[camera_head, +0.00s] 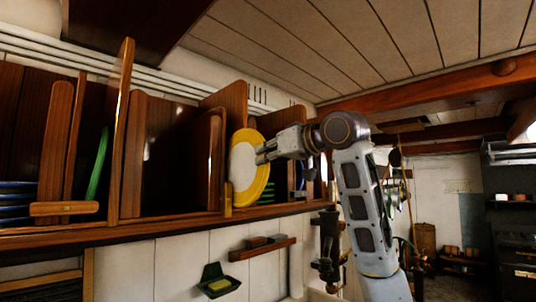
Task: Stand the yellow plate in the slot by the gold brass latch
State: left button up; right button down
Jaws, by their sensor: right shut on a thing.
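The yellow plate (245,175), with a broad yellow rim and a pale centre, stands nearly upright at the front of the wooden rack. My right gripper (263,154) comes from the right and is shut on the plate's right side. The gold brass latch (227,199) is a small upright piece on the rack's front edge, just left of the plate's lower edge. The plate hides much of the slot behind it, so I cannot tell how deep it sits or whether its bottom touches the shelf. My left gripper is not in view.
Wooden dividers (121,130) separate the slots. Green dishes (267,193) sit right of the yellow plate. A small shelf (262,249) and green soap holder (215,281) are below.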

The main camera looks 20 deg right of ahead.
aim_at(245, 157)
jog(key=shift+r+p+x, duration=0.2)
jog(key=shift+p+x, duration=0.45)
jog(key=shift+x, duration=0.75)
jog(key=shift+r+p+x, duration=0.15)
jog(key=shift+p+x, duration=0.5)
jog(key=shift+x, duration=0.75)
jog(key=shift+w+a+f, duration=0.1)
jog(key=shift+w+a, duration=0.05)
jog(key=shift+w, duration=0.1)
jog(key=shift+w, duration=0.15)
jog(key=shift+p+x, duration=0.8)
jog(key=shift+x, duration=0.25)
jog(key=shift+r+x, duration=0.15)
jog(key=shift+x, duration=1.15)
jog(key=shift+r+x, duration=0.2)
jog(key=shift+x, duration=1.05)
jog(key=shift+w+a+r, duration=0.1)
jog(key=shift+r, duration=0.1)
jog(key=shift+w+f+b, duration=0.15)
jog(key=shift+f+b, duration=0.15)
jog(key=shift+f, duration=0.4)
